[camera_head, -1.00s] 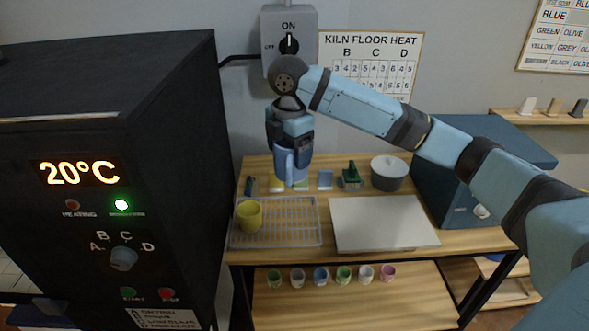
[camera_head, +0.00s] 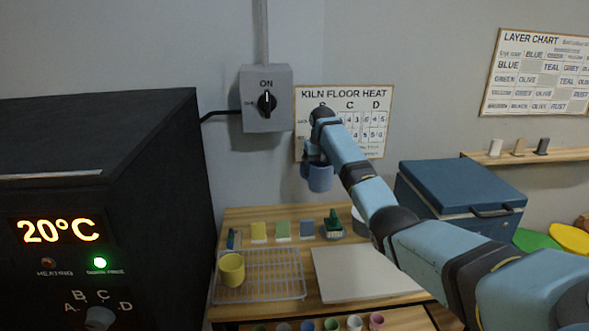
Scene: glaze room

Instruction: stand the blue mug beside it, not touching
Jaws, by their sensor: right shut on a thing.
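The blue mug (camera_head: 320,178) hangs in the air in front of the wall chart, well above the table. My right gripper (camera_head: 314,160) is shut on it from above; the fingertips are partly hidden by the mug and the arm. The yellow mug (camera_head: 232,270) stands upright at the left of the wire rack (camera_head: 276,283) on the table. The blue mug is apart from the yellow mug, higher and to its right. My left gripper is not in view.
The black kiln (camera_head: 150,200) stands close at the left of the rack. A pale board (camera_head: 364,273) lies right of the rack. The rack's right part is bare. A blue-lidded box (camera_head: 460,185) stands right.

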